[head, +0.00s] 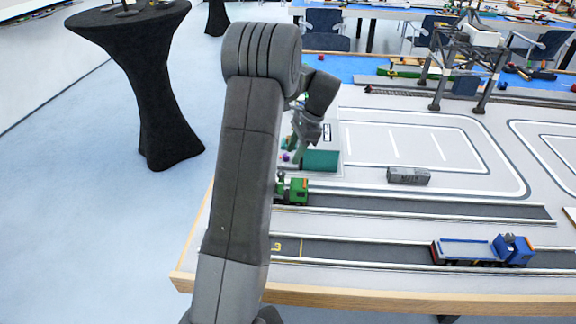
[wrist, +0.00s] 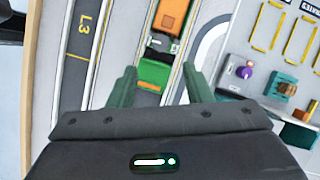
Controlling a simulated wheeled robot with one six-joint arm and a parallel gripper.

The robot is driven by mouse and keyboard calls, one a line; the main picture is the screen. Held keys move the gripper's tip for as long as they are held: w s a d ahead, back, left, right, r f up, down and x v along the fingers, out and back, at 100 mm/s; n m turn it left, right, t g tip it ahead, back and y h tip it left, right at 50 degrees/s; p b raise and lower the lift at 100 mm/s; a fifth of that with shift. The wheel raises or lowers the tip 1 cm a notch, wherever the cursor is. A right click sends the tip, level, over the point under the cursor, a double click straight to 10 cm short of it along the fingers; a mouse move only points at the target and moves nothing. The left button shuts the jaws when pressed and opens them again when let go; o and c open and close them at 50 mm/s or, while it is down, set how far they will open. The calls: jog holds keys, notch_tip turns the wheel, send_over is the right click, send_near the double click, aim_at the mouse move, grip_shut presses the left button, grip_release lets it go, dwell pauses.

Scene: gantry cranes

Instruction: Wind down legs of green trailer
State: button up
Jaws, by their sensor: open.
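A green vehicle (wrist: 155,68) with an orange block on top (wrist: 170,16) stands in a lane in the wrist view. Its green part lies between and just beyond my fingertips. In the head view, a green vehicle with some orange (head: 297,190) shows just right of my arm, which hides the rest. My gripper (wrist: 159,76) is open and empty, with one green finger on each side of the vehicle's near part. In the head view my gripper (head: 303,142) points down above the table. I cannot make out any trailer legs.
A light panel with a purple knob (wrist: 245,72) and a teal block (wrist: 284,83) lies right of the lane. A blue truck (head: 507,249) stands in the front lane. A grey container (head: 408,176) sits mid-table. A gantry crane (head: 468,55) stands at the back right.

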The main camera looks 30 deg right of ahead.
aim_at(284, 172)
jog(key=v, duration=0.5)
jog(key=shift+r, duration=0.25)
jog(key=p+x, duration=0.1)
jog(key=x, duration=1.2)
jog(key=shift+f, duration=0.4)
jog(key=shift+r, duration=0.1)
